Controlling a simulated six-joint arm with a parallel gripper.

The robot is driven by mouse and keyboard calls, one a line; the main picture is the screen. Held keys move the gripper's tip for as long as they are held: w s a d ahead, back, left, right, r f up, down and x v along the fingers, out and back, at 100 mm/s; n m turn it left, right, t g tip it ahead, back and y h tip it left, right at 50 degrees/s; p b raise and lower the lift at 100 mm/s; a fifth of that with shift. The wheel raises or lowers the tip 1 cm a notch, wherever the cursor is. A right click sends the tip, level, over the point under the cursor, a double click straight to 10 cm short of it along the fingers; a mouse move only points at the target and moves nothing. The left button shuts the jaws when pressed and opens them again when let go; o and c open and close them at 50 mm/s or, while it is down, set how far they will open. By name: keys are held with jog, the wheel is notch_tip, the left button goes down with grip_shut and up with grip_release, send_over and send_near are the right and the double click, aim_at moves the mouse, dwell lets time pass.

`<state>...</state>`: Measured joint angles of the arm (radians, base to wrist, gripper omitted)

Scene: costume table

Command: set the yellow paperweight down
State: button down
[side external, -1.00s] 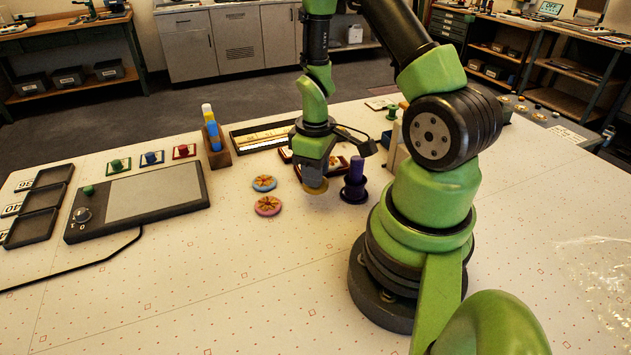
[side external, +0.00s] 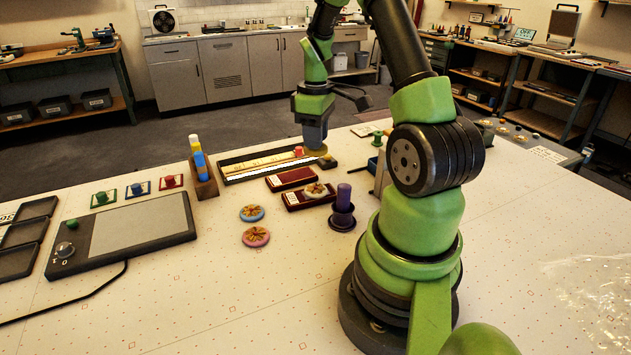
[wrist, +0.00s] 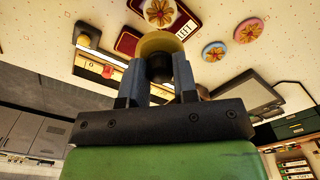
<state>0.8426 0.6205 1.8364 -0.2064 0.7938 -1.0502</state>
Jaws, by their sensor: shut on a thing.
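The yellow paperweight (wrist: 162,43) is a round disc between the fingers of my gripper (side external: 315,146), which is shut on it. In the side external view only a yellow edge shows beneath the fingers, and the flower face is hidden. My gripper hangs by the right end of a long dark-framed tray (side external: 226,181). I cannot tell how high above the table the paperweight is. A cream flower paperweight (side external: 317,190) lies on the nearer maroon case (side external: 293,200). A blue paperweight (side external: 251,213) and a pink one (side external: 256,237) lie on the table.
A second maroon case (side external: 290,179) lies behind the nearer one. A purple peg on a dark round base (side external: 342,214) stands to the right. A wooden holder (side external: 205,185) and a grey tablet (side external: 130,233) are at left.

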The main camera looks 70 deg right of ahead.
notch_tip(320, 180, down, 9)
jog(key=shift+r, duration=0.15)
dwell(0.4)
jog(key=c, duration=0.9)
grip_release()
